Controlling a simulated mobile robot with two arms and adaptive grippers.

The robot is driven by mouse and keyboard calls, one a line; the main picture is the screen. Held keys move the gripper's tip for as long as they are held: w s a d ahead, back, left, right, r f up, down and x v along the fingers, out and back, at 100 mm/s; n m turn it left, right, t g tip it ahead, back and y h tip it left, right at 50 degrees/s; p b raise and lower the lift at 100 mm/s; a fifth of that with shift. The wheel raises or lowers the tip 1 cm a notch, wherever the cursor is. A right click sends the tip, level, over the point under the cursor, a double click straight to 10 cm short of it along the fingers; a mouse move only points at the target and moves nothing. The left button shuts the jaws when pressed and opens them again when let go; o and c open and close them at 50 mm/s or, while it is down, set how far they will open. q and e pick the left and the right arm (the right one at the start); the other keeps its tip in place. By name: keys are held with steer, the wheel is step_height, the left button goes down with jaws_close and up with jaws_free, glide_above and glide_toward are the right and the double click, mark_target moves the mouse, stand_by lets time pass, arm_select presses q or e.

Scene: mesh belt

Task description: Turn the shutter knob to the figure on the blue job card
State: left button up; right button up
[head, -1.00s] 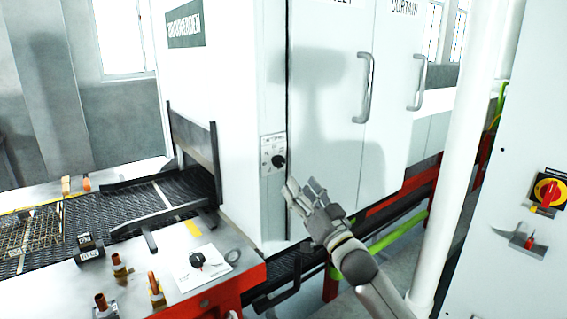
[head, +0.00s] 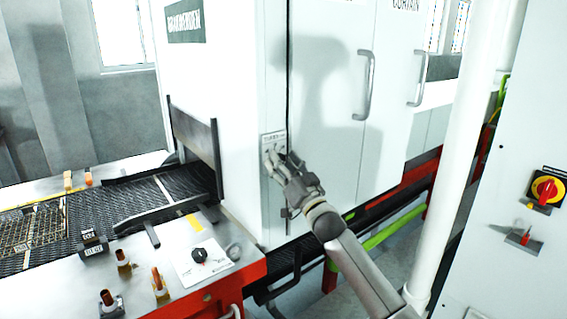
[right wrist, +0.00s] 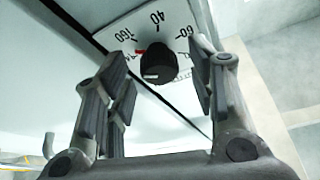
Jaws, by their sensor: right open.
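The dial plate (head: 272,137) is on the white cabinet wall beside the door seam. In the head view my right gripper (head: 281,164) is in front of it and hides its knob. In the right wrist view the black knob (right wrist: 158,61) shows between the open fingers of the right gripper (right wrist: 160,78), with no clear contact. The plate (right wrist: 125,33) around it carries figures, 40 and 60 among them, and a small red mark. A pale mark shows on the knob. I cannot make out a blue job card. My left gripper is not in view.
A second black knob (head: 198,255) sits on a white plate on the bench at lower left. Door handles (head: 365,85) stick out to the right. A white post (head: 462,150) stands near my right arm. The mesh belt (head: 110,205) enters the cabinet at left.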

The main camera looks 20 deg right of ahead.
steer(key=c, duration=1)
steer(key=shift+n+y, duration=0.4)
steer(key=shift+n, duration=0.2)
steer(key=n+y, duration=0.1)
steer(key=n, duration=0.2)
steer(key=shift+d+g+b, duration=0.1)
steer(key=shift+g+b, duration=0.2)
steer(key=shift+b, duration=0.1)
steer(key=n+y, duration=0.1)
steer(key=n, duration=0.2)
steer(key=n+g+y, duration=0.1)
steer(key=n+y, duration=0.1)
steer(key=n, duration=0.1)
steer(key=shift+n+g+y, duration=0.3)
steer(key=shift+n, duration=0.1)
steer(key=n+g+y, duration=0.1)
steer(key=n, duration=0.2)
steer(key=n+g, duration=0.1)
steer(key=n, duration=0.1)
steer(key=shift+d+r+n+y, duration=0.1)
steer(key=shift+n+y, duration=0.3)
steer(key=shift+n+g+y+p, duration=0.3)
steer(key=shift+n+g+p, duration=0.45)
steer(key=shift+n, duration=1.05)
steer(key=shift+g, duration=0.25)
